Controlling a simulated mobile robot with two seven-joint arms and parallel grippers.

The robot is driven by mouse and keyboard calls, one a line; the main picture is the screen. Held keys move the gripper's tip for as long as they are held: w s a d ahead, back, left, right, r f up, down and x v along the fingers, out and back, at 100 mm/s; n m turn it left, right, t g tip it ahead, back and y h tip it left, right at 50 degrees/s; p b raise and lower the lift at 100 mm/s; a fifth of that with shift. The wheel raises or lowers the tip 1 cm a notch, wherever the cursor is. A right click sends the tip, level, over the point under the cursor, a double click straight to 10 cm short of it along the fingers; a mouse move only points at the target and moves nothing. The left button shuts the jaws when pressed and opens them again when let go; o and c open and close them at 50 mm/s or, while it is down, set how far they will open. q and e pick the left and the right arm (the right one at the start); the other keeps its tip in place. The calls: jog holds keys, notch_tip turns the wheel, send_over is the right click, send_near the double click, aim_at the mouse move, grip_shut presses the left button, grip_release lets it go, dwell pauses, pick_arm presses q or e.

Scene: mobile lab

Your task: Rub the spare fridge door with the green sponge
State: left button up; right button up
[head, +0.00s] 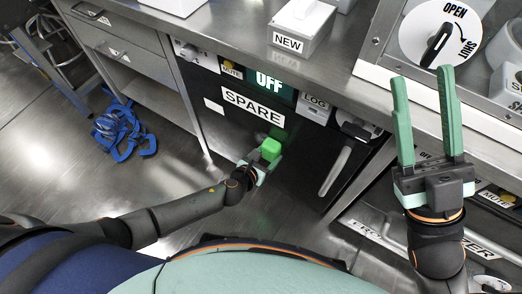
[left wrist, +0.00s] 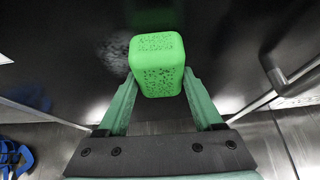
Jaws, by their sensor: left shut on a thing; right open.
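The green sponge (head: 271,149) is a bright green block with rounded edges. My left gripper (head: 262,163) is shut on it in front of the dark fridge door. The sponge (left wrist: 157,63) shows between the two green fingers in the left wrist view, in front of the dark door surface (left wrist: 75,60). I cannot tell whether it touches the door. The spare fridge door (head: 292,165) is black, under a white SPARE label (head: 253,108), with a grey handle (head: 335,170) at its right. My right gripper (head: 427,118) is open and empty, raised at the right.
A steel counter (head: 235,40) runs above the fridge, with a white NEW box (head: 303,28) on it. Blue cables or straps (head: 122,130) lie on the floor at the left. A panel with an OPEN/SHUT dial (head: 440,32) stands at the right. The floor left of the fridge is mostly clear.

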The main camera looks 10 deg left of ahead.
pick_arm(q)
jog(key=shift+s+d+r, duration=0.15)
jog(key=shift+d, duration=0.4)
jog(key=shift+a, duration=0.2)
jog(key=shift+w+a, duration=0.15)
jog(key=shift+a, duration=0.35)
jog(key=shift+w+a, duration=0.15)
jog(key=shift+a, duration=0.35)
jog(key=shift+w+a+f, duration=0.1)
jog(key=shift+w+a, duration=0.2)
jog(key=shift+a, duration=0.4)
jog(key=shift+w+a+f, duration=0.1)
jog(key=shift+w+a, duration=0.2)
jog(key=shift+a, duration=0.35)
jog(key=shift+w+a, duration=0.3)
jog(key=shift+a, duration=0.4)
jog(key=shift+w+a+r, duration=0.1)
jog(key=shift+w+a, duration=0.2)
jog(key=shift+a, duration=0.25)
jog(key=s+a, duration=0.2)
jog(key=s, duration=0.3)
jog(key=shift+s, duration=0.4)
